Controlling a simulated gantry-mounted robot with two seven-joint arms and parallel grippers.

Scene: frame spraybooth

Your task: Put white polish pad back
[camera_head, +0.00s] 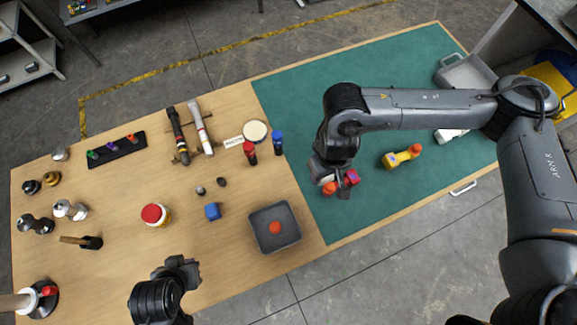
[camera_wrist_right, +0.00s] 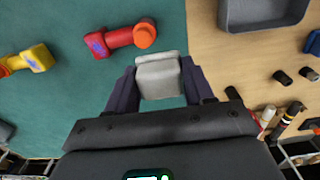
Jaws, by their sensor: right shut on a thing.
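My right gripper (camera_head: 343,192) is above the left part of the green mat, beside a red tool with an orange round end (camera_head: 350,177). In the right wrist view its two dark fingers (camera_wrist_right: 160,80) are shut on a pale white block (camera_wrist_right: 160,76) with rounded corners. Only the block's end shows clearly, so I cannot tell its full shape. In the head view the gripper mostly hides it.
A yellow tool (camera_head: 402,157) lies on the green mat (camera_head: 300,95). A grey tray (camera_head: 254,238) with an orange piece stands on the wood near the front. Red and blue bottles stand near the disc.

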